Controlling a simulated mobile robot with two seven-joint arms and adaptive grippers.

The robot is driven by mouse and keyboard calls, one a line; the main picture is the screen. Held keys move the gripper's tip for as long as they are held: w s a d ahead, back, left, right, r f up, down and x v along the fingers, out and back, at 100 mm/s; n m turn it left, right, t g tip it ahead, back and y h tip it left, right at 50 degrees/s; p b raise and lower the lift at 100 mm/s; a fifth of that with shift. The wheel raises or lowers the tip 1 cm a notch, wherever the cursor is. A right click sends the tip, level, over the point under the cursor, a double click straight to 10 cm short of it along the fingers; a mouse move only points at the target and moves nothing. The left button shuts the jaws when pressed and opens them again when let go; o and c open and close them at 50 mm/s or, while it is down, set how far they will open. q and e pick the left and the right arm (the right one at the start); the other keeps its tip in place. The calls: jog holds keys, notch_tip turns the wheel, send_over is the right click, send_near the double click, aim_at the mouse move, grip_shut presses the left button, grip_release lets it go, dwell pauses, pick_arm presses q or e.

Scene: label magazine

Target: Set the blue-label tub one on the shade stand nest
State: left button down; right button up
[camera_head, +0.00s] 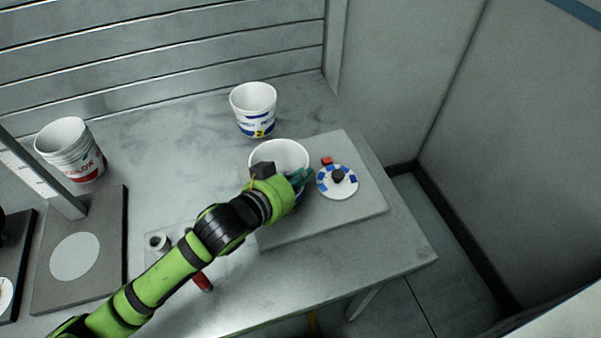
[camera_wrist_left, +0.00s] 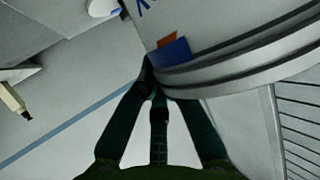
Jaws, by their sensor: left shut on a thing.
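My left gripper (camera_head: 298,180) is shut on the rim side of a white, open-topped tub (camera_head: 277,151). The tub is upright at the left part of a grey board; I cannot tell whether its base touches. In the left wrist view my fingers (camera_wrist_left: 150,65) meet the wall of this tub (camera_wrist_left: 215,30), which shows blue lettering and a blue and orange patch. A second blue-label tub (camera_head: 253,108), with a yellow mark, stands behind. The grey board (camera_head: 345,218) carries a white disc (camera_head: 337,190) with blue patches and a black knob. My right gripper is not in view.
A stack of red-label tubs (camera_head: 72,152) stands at the left by a metal post (camera_head: 48,183). A grey plate (camera_head: 103,245) with a pale round spot lies in front. A small grey cup (camera_head: 157,242) and a red item (camera_head: 203,282) are near my arm.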

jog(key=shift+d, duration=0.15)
pick_arm(q)
jog(key=c, duration=1.4)
grip_release()
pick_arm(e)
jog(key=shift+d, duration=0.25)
pick_arm(q)
jog(key=p+v, duration=0.1)
jog(key=v, duration=1.1)
jog(key=shift+p, duration=0.35)
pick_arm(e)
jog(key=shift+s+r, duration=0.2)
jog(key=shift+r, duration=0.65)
